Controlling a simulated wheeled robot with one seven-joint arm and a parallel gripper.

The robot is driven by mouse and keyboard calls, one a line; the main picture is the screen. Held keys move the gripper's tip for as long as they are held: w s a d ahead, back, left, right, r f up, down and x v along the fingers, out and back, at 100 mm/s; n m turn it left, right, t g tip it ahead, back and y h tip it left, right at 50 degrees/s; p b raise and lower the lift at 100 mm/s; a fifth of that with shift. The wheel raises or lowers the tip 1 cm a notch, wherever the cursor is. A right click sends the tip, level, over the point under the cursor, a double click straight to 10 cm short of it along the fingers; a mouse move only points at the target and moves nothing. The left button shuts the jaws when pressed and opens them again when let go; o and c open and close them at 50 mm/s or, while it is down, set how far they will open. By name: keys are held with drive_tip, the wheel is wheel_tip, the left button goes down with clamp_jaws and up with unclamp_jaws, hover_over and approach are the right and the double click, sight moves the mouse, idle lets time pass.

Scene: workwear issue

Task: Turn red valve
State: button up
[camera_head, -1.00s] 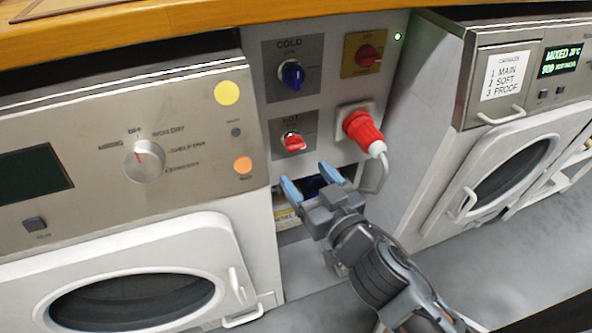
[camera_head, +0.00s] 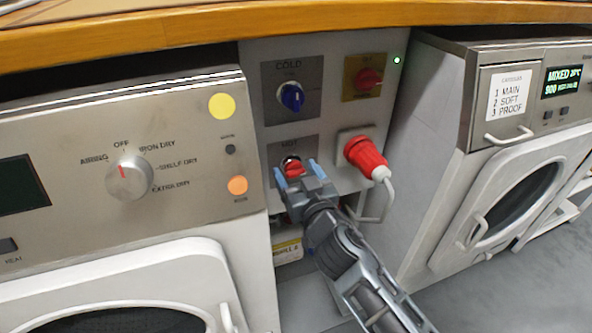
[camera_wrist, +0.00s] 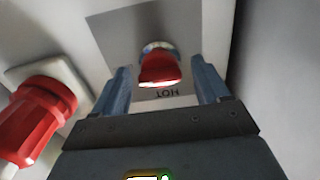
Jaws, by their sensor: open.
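The red valve (camera_head: 293,168) is a small red knob on the grey panel under the word HOT, between the two machines. In the wrist view the red valve (camera_wrist: 159,68) lies between and beyond the fingertips, with HOT upside down. My gripper (camera_head: 295,172) is open at the valve, one blue finger on each side of it in the head view. In the wrist view my gripper (camera_wrist: 166,82) shows clear gaps between both fingers and the knob. I see no contact.
A blue COLD knob (camera_head: 291,97) sits above, and a red switch on a yellow plate (camera_head: 368,79) is at upper right. A red plug (camera_head: 366,157) with a grey cable juts out close to the right; it also shows in the wrist view (camera_wrist: 38,118). A wooden counter (camera_head: 300,22) runs above.

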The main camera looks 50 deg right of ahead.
drive_tip(key=shift+w+d, duration=0.15)
drive_tip(key=shift+w, duration=0.1)
drive_tip(key=shift+c, duration=0.3)
drive_tip(key=c, duration=1)
